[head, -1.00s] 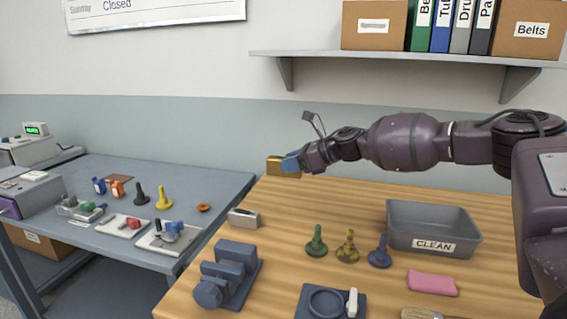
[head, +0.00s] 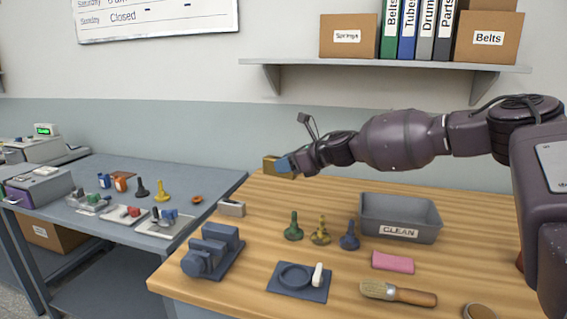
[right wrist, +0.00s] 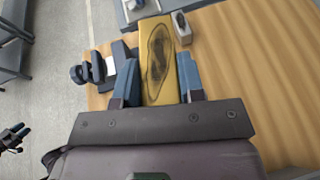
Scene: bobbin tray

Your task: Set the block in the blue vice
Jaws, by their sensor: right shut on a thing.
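My right gripper (head: 285,164) is shut on a yellow block (head: 271,165), held in the air above the far left part of the wooden bench. In the right wrist view, the block (right wrist: 158,58) sits between the blue fingers (right wrist: 160,88) and has a dark oval smear on its face. The blue vice (head: 214,250) stands at the bench's left front, below the block and apart from it. In the right wrist view, the vice (right wrist: 120,58) shows left of the block, partly hidden by a finger. A small dark shape at that view's left edge looks like my left gripper (right wrist: 12,138).
A grey metal-like block (head: 231,208) stands behind the vice. A blue plate (head: 300,285), pink block (head: 392,262) and brush (head: 398,293) lie in front. A grey side table (head: 100,180) stands left.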

